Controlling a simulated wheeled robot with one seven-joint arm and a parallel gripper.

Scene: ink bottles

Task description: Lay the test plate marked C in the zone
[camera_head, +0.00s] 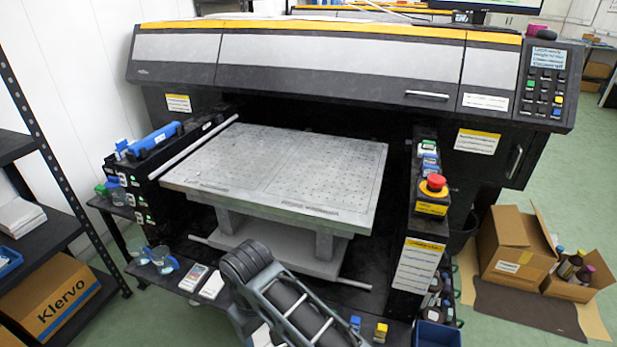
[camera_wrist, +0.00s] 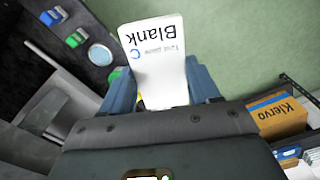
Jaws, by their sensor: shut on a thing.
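A white test plate (camera_wrist: 158,62) is held in my gripper (camera_wrist: 163,88) in the wrist view. Its printed face reads "Blank", "Test plate" and a blue C, upside down in the picture. The two blue fingers close on its sides, and the plate sticks out beyond them. In the head view my arm reaches in at the bottom middle; the gripper and held plate cannot be made out there. The grey flat bed (camera_head: 285,165) of the large printer shows outlined, dotted areas. I cannot tell which of them, if any, is the zone.
A white flat piece (camera_head: 212,286) and a small device (camera_head: 193,278) lie on the front ledge near glass cups (camera_head: 160,258). A red stop button (camera_head: 433,184) stands right of the bed. Small ink bottles (camera_head: 380,333) stand at the ledge's front. A Klervo box (camera_wrist: 280,116) shows right.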

